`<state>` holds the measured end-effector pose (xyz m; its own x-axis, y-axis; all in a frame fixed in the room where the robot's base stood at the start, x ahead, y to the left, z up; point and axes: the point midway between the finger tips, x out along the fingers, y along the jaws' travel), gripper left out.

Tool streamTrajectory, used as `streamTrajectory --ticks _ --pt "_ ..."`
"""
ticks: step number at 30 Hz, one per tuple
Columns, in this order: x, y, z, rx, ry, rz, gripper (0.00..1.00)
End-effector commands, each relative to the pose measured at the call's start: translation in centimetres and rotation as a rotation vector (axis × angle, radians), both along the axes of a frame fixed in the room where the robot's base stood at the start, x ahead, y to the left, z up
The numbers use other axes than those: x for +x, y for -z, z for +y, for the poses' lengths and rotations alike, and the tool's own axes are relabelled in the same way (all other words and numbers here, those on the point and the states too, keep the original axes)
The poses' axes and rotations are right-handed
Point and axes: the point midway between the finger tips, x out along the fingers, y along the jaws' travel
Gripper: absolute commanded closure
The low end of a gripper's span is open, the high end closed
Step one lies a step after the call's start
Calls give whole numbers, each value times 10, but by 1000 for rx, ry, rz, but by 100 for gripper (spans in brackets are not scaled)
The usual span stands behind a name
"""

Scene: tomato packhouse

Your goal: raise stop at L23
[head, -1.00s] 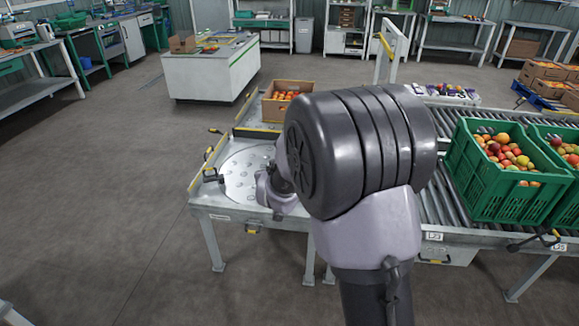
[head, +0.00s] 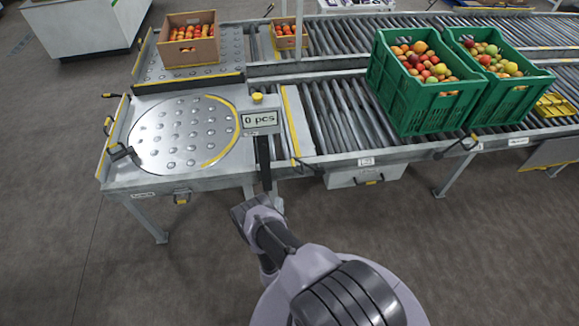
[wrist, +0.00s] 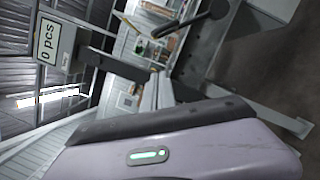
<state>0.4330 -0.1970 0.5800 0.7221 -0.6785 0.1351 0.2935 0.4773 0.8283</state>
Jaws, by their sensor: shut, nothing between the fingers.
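The L23 label (head: 366,161) is on the front rail of the roller conveyor (head: 345,112). A black lever with a yellow end (head: 309,166) is on the rail left of it, and another such lever (head: 456,147) is to its right. I cannot tell for sure which belongs to L23, or whether either stop is up. My gripper (head: 279,205) is shut and empty, in front of and below the rail, apart from both levers. In the wrist view my gripper (wrist: 157,93) shows near a black lever (wrist: 192,22).
The "0 pcs" display (head: 259,119) on its post stands close above my gripper. Left is a round ball-transfer plate (head: 183,158). Green crates (head: 411,107) of tomatoes stand on the rollers. A grey box (head: 343,180) hangs under the rail. The floor in front is clear.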

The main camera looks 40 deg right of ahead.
Motion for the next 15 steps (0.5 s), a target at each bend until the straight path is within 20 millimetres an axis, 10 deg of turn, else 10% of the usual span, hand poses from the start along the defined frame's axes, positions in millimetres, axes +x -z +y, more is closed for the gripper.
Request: streamTrajectory --ticks 15 --pt "36 -9 -35 4 3 -7 100"
